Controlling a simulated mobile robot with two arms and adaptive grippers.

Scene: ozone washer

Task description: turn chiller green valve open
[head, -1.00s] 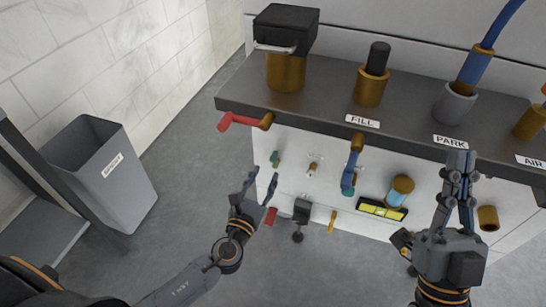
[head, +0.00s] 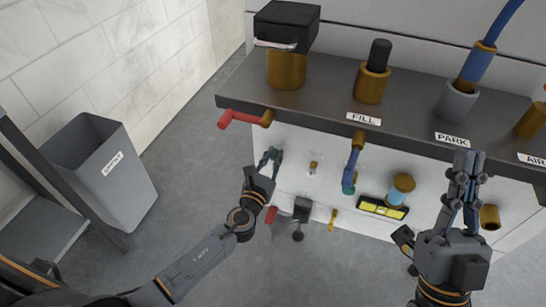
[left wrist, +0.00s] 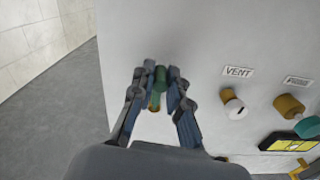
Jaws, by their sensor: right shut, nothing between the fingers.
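The green valve (left wrist: 158,88) is a small green handle on a brass stem, on the white front panel. In the left wrist view it lies between the fingertips of my left gripper (left wrist: 160,75), one finger on each side. In the head view my left gripper (head: 271,156) is at the panel's left part and largely covers the valve. The fingertips are close to the handle; I cannot tell whether they press on it. My right gripper (head: 465,160) is shut and empty, raised in front of the panel at the right.
A red-handled valve (head: 240,118) juts from the counter's left edge above my left gripper. A blue-handled valve (head: 352,165) and a vent valve (left wrist: 232,103) are to the right. A grey bin (head: 100,170) stands at left, with open floor between.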

